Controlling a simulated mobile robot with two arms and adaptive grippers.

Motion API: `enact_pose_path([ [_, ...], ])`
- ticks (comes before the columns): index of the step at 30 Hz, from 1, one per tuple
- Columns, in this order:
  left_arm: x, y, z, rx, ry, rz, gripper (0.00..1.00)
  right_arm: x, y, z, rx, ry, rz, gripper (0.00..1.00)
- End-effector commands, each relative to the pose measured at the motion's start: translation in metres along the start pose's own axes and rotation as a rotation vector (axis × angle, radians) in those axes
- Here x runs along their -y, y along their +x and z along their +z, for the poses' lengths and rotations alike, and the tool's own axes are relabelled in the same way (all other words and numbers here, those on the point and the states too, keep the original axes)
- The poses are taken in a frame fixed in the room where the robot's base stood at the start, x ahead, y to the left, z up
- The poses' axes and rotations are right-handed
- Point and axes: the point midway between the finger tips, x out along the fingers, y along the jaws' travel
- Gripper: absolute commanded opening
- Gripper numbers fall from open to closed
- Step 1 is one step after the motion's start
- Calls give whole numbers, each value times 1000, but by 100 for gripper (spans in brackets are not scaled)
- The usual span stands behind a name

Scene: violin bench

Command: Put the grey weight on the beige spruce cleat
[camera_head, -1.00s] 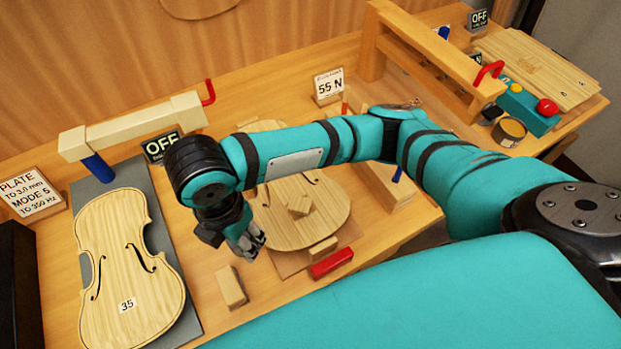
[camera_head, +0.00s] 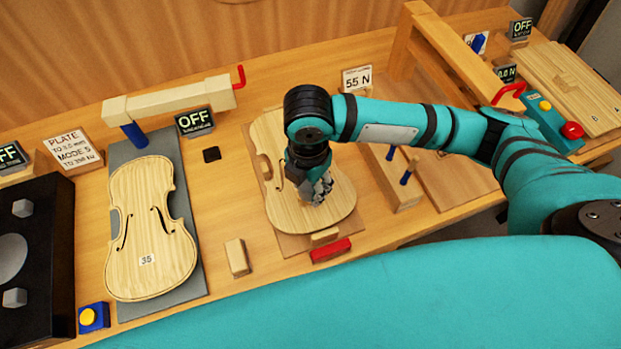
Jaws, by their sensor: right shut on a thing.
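My right gripper (camera_head: 321,192) points down over the middle of the pale violin plate (camera_head: 290,208) in the head view. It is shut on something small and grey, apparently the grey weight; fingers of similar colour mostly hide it. The beige spruce cleat, a small block seen earlier on the middle of this plate, is now hidden behind the gripper. I cannot tell whether the weight touches the cleat. My left gripper is not in view.
A beige block (camera_head: 237,257) lies on the bench left of the plate. A red block (camera_head: 330,250) is at its front edge. Another violin plate (camera_head: 150,235) lies further left. A wooden block with blue pegs (camera_head: 392,180) stands close on the right.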

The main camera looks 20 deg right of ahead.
Motion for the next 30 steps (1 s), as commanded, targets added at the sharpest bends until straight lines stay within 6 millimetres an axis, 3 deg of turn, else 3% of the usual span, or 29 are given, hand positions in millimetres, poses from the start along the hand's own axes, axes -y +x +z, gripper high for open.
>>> enact_pose_path([
  [6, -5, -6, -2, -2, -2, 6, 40, -12, 1, 21, -1, -1, 1, 0],
  [16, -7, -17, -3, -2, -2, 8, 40, -11, 34, 21, 0, -2, -1, 0],
  [26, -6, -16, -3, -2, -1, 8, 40, -12, 39, 21, 0, -2, 2, 0],
  [27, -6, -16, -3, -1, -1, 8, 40, -11, 41, 21, 0, -2, 0, 40],
  [30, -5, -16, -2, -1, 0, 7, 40, -11, 40, 21, 0, -2, 0, 53],
])
